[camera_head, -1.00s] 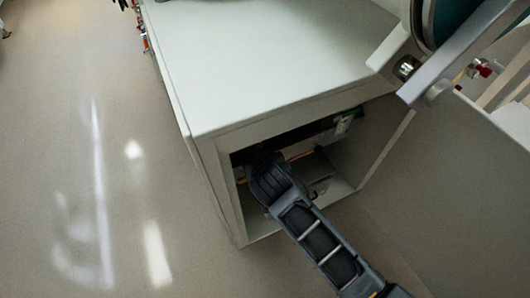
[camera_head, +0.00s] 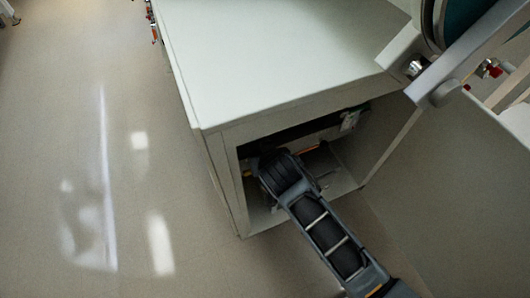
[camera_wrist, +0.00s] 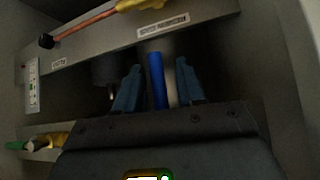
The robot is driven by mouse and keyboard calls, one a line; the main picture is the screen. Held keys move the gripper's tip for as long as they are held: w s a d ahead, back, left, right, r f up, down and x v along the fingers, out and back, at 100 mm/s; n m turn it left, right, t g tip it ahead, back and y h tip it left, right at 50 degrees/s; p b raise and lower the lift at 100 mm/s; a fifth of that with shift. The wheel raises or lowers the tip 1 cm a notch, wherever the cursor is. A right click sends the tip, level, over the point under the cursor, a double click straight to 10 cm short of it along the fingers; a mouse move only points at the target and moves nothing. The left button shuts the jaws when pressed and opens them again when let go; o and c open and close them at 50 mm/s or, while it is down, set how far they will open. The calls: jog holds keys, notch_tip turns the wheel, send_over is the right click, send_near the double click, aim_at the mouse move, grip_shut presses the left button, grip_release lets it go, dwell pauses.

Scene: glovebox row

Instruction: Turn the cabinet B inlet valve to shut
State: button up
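In the wrist view my gripper (camera_wrist: 158,88) is open, with its two blue-grey fingers apart. A blue bar-shaped handle (camera_wrist: 157,80) stands between the fingers, with gaps visible on both sides. The labels are too blurred to read, so I cannot tell which valve is the cabinet B inlet. Another valve has an orange lever (camera_wrist: 90,25) with a black tip and a yellow body, on the rail above. In the head view my wrist is inside the open cabinet (camera_head: 222,190); my fingers and the blue handle are hidden there.
A green, black and yellow fitting (camera_wrist: 40,143) sits at lower left in the wrist view, below a white plate (camera_wrist: 32,86). The cabinet's side walls stand close around my arm. Open floor (camera_head: 60,150) lies left of the cabinet.

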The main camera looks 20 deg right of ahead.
jog(key=shift+r, duration=0.1)
jog(key=p+v, duration=0.1)
jog(key=v, duration=0.6)
jog(key=shift+s+r, duration=0.15)
jog(key=shift+s, duration=0.15)
dwell(0.3)
jog(key=s+d+r+n+t+y+p, duration=0.1)
jog(key=s+r+p, duration=0.15)
jog(key=s, duration=0.65)
jog(key=s+d+r+n+t+y+p, duration=0.1)
jog(key=s+d+r+p, duration=0.15)
jog(key=s, duration=0.65)
jog(key=s+d+r+t+p, duration=0.1)
jog(key=s+r+t, duration=0.1)
jog(key=s+r, duration=0.5)
jog(key=s+d+r+t+p, duration=0.1)
jog(key=s+r+t, duration=0.1)
jog(key=s+r, duration=0.6)
notch_tip(320, 180, up, 6)
jog(key=shift+f, duration=0.15)
